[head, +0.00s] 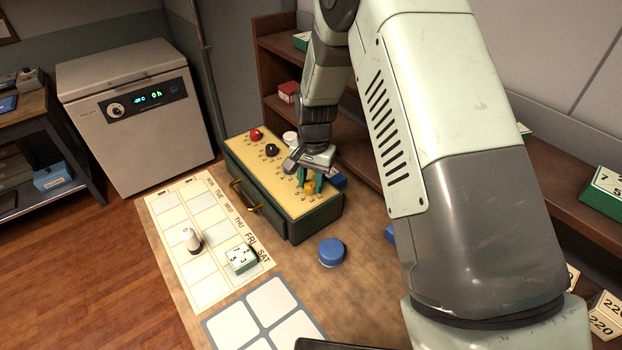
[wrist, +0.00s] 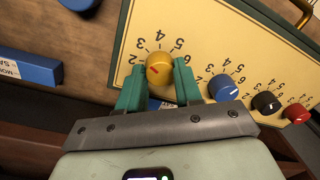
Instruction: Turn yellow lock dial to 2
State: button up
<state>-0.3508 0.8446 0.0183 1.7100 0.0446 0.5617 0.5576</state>
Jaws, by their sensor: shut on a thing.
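The yellow lock dial (wrist: 160,66) sits on the cream top panel (wrist: 225,60) of a green lock box, with printed numbers around it. It carries a short red mark; I cannot tell for certain which number it points at. My gripper (wrist: 159,78) is shut on the dial, its two green fingers on opposite sides. In the head view my gripper (head: 311,181) is over the near right end of the green box (head: 318,219), partly hiding the yellow dial (head: 309,190).
Blue (wrist: 223,88), black (wrist: 267,103) and red (wrist: 297,113) dials stand in a row beside the yellow one. The box has a brass drawer handle (head: 246,198). A blue round object (head: 331,252) and a calendar mat (head: 198,219) lie on the table. A shelf (head: 345,130) stands behind.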

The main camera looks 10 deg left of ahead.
aim_at(313, 183)
jog(key=shift+n, duration=3.1)
jog(key=o, duration=1)
jog(key=shift+o, duration=0.2)
notch_tip(313, 183, up, 11)
jog(key=shift+d, duration=0.2)
jog(key=shift+w, duration=0.1)
